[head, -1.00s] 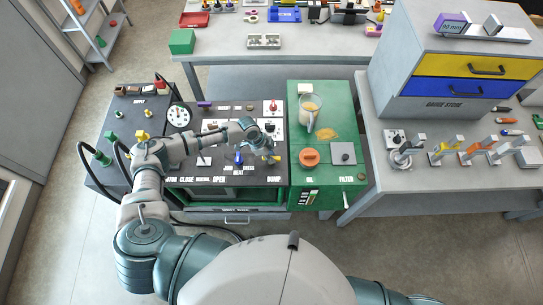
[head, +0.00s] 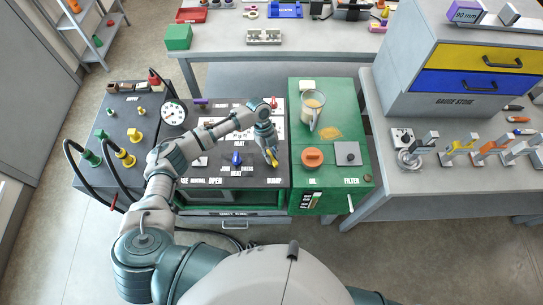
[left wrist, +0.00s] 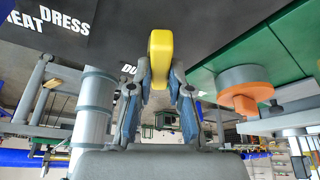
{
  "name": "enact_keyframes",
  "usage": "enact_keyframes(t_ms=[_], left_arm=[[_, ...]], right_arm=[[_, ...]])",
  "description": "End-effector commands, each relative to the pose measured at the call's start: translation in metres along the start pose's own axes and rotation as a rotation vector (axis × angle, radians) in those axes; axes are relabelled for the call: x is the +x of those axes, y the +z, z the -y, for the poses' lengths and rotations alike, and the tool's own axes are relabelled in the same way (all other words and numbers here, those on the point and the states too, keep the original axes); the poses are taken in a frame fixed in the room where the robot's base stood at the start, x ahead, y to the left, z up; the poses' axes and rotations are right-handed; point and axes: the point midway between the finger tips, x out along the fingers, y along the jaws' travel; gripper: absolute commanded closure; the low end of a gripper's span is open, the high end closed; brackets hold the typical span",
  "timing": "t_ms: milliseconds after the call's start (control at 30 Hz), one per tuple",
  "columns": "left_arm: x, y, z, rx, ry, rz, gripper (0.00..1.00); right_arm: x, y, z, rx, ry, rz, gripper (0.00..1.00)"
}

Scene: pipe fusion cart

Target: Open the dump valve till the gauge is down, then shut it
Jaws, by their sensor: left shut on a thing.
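The yellow dump valve handle (head: 271,157) is on the dark panel by the DUMP label, near the panel's right edge. My left gripper (head: 270,153) reaches down to it from above and is shut on it. In the left wrist view the yellow handle (left wrist: 160,52) stands between the two fingers (left wrist: 160,78). The valve's base is hidden. The round white gauge (head: 173,113) stands at the panel's far left; its needle is too small to read surely. My right gripper is out of view.
A green cabinet with an orange oil cap (head: 312,157) and a clear jug (head: 311,107) adjoins the panel on the right. A blue lever (head: 237,159) stands left of my gripper. Black hoses (head: 75,160) loop at the far left.

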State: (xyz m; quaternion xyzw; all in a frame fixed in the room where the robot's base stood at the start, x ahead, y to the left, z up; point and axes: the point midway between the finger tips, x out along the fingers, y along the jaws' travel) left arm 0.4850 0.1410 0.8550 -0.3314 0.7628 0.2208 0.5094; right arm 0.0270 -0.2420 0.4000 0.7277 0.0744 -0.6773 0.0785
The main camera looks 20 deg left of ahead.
Motion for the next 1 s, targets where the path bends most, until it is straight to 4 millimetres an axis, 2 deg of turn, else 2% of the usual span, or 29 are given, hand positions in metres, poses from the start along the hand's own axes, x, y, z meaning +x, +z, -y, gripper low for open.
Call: enact_keyframes(t_ms=[100,200,500,1000], left_arm=[[0.003,-0.005,0.003,0.103,0.033,-0.010,1.00],[0.004,-0.005,0.002,0.178,0.065,-0.011,1.00],[0.003,-0.006,0.001,0.340,0.132,-0.010,1.00],[0.002,-0.006,-0.001,0.410,0.165,-0.010,1.00]], right_arm=[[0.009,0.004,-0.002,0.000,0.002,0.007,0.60],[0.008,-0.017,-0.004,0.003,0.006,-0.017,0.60],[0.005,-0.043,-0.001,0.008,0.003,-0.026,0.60],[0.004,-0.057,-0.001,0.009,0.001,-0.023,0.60]])
